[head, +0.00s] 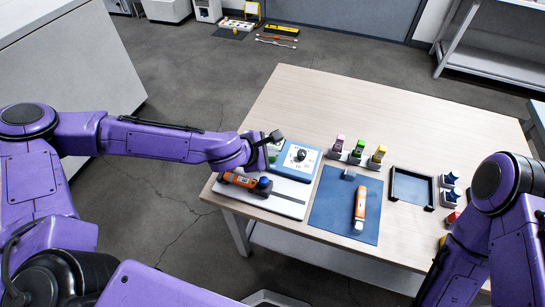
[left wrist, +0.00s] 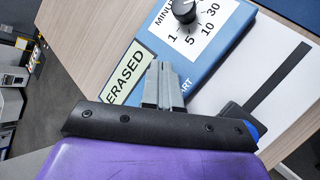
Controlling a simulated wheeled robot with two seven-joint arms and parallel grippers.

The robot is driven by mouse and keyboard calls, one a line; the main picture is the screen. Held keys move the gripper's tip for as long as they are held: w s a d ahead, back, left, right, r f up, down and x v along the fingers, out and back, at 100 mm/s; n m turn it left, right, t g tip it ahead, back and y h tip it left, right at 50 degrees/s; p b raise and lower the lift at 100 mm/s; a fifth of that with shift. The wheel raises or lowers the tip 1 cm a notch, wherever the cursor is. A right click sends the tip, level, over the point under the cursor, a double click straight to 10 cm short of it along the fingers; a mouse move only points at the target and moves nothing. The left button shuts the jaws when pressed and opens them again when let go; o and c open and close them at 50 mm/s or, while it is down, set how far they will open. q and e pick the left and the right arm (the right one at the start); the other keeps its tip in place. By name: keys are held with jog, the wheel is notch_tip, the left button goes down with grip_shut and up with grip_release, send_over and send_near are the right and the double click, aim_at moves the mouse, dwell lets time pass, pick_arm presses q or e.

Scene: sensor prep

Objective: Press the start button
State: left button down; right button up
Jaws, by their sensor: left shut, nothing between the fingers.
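The blue eraser box (head: 303,161) stands at the left part of the table, with a black dial (left wrist: 184,10) and a minutes scale on its top. It also shows in the left wrist view (left wrist: 208,64). A pale green label (left wrist: 128,73) reads "ERASED". Part of the word "START" (left wrist: 181,94) shows beside my left gripper (left wrist: 163,68). The gripper's fingers are shut and empty, over the box's near side. They hide the start button, if it is there. I cannot tell whether the fingertips touch the box. My right gripper is out of view.
A white board (head: 288,202) with an orange device (head: 238,180) lies in front of the box. A blue mat (head: 335,211) with an orange-and-white device (head: 360,205) is to the right. The table's far part is clear.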

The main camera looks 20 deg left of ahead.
aim_at(271, 160)
pick_arm(q)
jog(key=shift+f+b, duration=0.3)
jog(key=shift+f, duration=0.1)
dwell(0.6)
jog(key=shift+r+p, duration=0.85)
jog(key=shift+r, duration=0.1)
notch_tip(271, 160, up, 5)
jog(key=p, duration=0.5)
jog(key=shift+f, duration=0.2)
